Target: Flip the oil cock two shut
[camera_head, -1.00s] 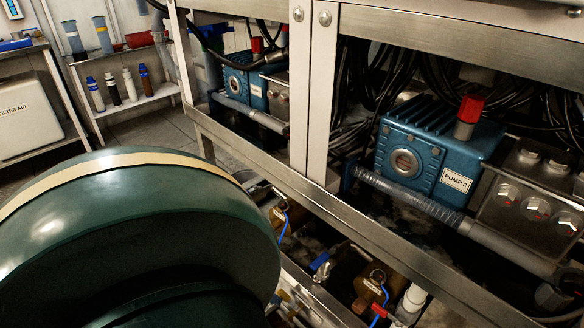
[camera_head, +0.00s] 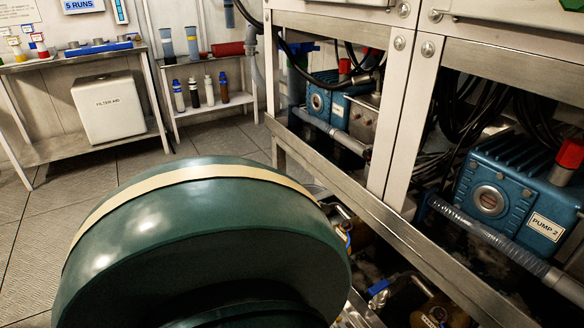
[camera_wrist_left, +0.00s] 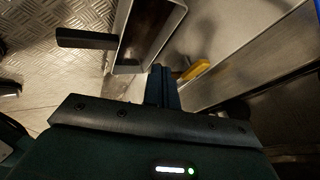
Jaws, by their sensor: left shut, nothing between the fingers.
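My left gripper (camera_wrist_left: 162,88) shows in the left wrist view with its dark fingers shut and empty. A yellow handle (camera_wrist_left: 195,71) lies just right of the fingertips, against a metal face; I cannot tell whether they touch. No label shows on it, so I cannot confirm that it is oil cock two. In the head view, the blue pump marked PUMP 2 (camera_head: 520,190) stands in the frame at the right. A blue-handled valve (camera_head: 378,288) sits low below it. My large green arm link hides the left gripper and the yellow handle there. My right gripper is not in view.
A steel frame rail (camera_head: 400,228) runs diagonally in front of the pumps. A second blue pump (camera_head: 318,103) stands farther back. Ribbed hose (camera_head: 480,231) crosses before PUMP 2. A shelf with bottles (camera_head: 215,112) and a FILTER AID box (camera_head: 108,110) stand behind. Left floor is clear.

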